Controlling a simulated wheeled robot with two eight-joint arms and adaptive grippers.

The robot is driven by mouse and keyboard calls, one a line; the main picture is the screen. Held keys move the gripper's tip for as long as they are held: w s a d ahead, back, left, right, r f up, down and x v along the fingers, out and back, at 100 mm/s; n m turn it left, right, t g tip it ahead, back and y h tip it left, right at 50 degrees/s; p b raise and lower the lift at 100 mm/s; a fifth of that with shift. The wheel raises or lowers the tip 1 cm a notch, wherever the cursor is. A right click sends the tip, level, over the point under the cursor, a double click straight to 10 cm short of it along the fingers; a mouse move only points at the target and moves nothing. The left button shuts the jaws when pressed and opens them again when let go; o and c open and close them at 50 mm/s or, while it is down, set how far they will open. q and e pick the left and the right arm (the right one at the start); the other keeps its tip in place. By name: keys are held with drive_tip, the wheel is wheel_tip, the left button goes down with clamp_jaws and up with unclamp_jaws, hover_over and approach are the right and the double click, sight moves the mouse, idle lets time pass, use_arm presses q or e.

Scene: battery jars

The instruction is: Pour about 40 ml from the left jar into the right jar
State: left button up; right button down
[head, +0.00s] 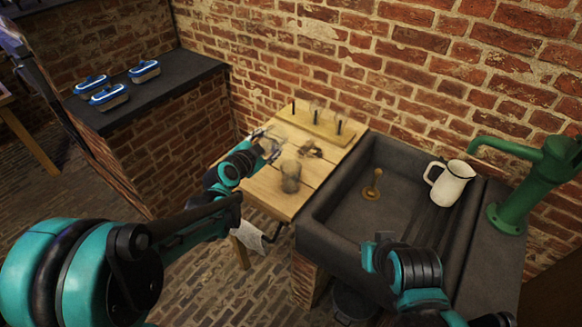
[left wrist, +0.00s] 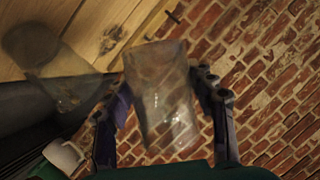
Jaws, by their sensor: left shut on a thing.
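My left gripper (head: 268,148) is over the wooden table's far left part. In the left wrist view its two fingers (left wrist: 165,100) are closed on either side of a clear glass jar (left wrist: 162,95), which they hold. In the head view this jar is faint and largely lost against the gripper and table. A second glass jar (head: 291,177) stands on the table, to the right of and nearer than my left gripper; it also shows in the left wrist view (left wrist: 48,65). The liquid levels are too unclear to read. My right gripper (head: 378,252) is above the sink's near edge, its fingers unclear.
A wooden rack with dark pegs (head: 318,126) stands at the table's back, with a small dark object (head: 311,150) before it. The dark sink (head: 345,215) adjoins on the right, with a cream pitcher (head: 449,183) and green pump (head: 530,185).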

use_arm(q)
drive_tip(key=shift+w+a+r+n, duration=0.1)
drive_tip(key=shift+a+r+n, duration=0.15)
drive_tip(key=shift+n, duration=0.05)
drive_tip(key=shift+w+a+n+g+h, duration=0.1)
drive_tip(key=shift+a+n+g+h, duration=0.2)
drive_tip(key=shift+n+h, duration=0.1)
drive_tip(key=shift+w+a+f+n+g+h+b, duration=0.1)
drive_tip(key=shift+a+f+n+g+h+b, duration=0.4)
drive_tip(key=shift+f, duration=1.3)
drive_tip(key=shift+w+d+f+n+t+h+b, duration=0.15)
drive_tip(key=shift+f+n+b, duration=0.75)
drive_tip(key=shift+f, duration=0.9)
drive_tip(key=shift+s+a+f+n+g+h+b, duration=0.1)
drive_tip(key=shift+f+n+g+h+b, duration=0.3)
drive_tip(key=shift+f+b, duration=0.95)
drive_tip(key=shift+a+f+p, duration=0.1)
drive_tip(key=shift+f+p, duration=0.35)
